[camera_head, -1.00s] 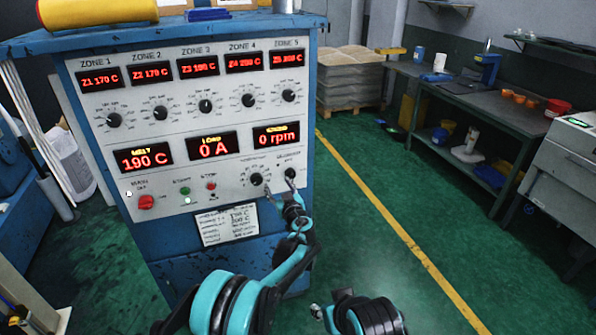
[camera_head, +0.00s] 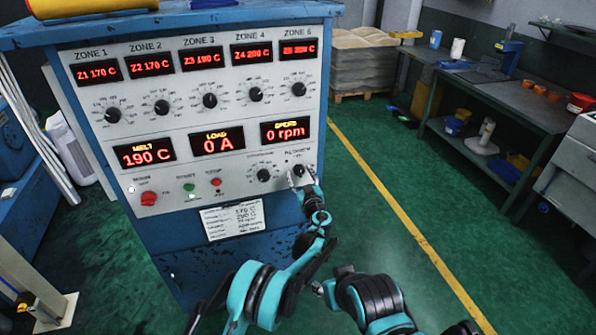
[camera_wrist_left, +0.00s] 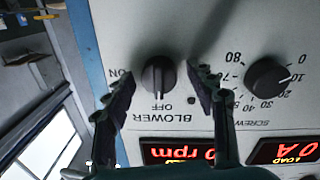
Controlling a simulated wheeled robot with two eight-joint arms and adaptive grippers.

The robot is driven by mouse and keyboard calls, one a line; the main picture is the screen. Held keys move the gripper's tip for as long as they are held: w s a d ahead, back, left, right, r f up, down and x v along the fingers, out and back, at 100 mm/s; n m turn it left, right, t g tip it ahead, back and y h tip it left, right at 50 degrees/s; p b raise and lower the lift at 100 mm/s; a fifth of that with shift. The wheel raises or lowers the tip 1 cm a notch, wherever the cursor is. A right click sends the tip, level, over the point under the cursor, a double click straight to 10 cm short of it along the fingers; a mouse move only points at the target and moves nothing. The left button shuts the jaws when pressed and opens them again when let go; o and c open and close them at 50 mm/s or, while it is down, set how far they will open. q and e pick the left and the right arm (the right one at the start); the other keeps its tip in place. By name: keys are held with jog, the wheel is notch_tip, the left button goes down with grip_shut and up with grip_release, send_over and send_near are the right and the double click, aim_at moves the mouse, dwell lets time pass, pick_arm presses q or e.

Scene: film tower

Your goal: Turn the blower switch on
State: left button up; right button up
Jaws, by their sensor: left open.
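The blower switch (camera_head: 298,171) is a small black knob at the lower right of the control panel. In the left wrist view, which shows the panel upside down, the blower switch (camera_wrist_left: 158,76) has its raised grip upright in the picture, in line with the OFF mark below it. The ON mark is to its left. My left gripper (camera_head: 302,177) is at the panel, open, with one finger on each side of the knob. In the left wrist view the left gripper (camera_wrist_left: 160,84) shows gaps between both fingers and the knob. My right gripper is not in view.
The screw speed knob (camera_wrist_left: 268,77) is beside the blower switch; it also shows in the head view (camera_head: 264,175). A red main switch (camera_head: 148,198) and green start button (camera_head: 189,188) are further left. A workbench (camera_head: 500,100) stands at the right, with clear green floor between.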

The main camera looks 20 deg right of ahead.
pick_arm(q)
jog(key=shift+s+r, duration=0.15)
jog(key=shift+s, duration=0.1)
jog(key=c, duration=1.2)
jog(key=shift+o, duration=0.2)
jog(key=m+b, duration=0.1)
jog(key=m, duration=0.2)
jog(key=shift+m+b, duration=0.3)
jog(key=shift+m, duration=0.1)
jog(key=m+b, duration=0.1)
jog(key=m, duration=0.3)
jog(key=shift+w+m, duration=0.1)
jog(key=shift+m, duration=0.2)
jog(key=m+b, duration=0.1)
jog(key=m, duration=0.8)
jog(key=shift+d+r+y+b, duration=0.1)
jog(key=shift+y+b, duration=0.2)
jog(key=shift+b, duration=0.05)
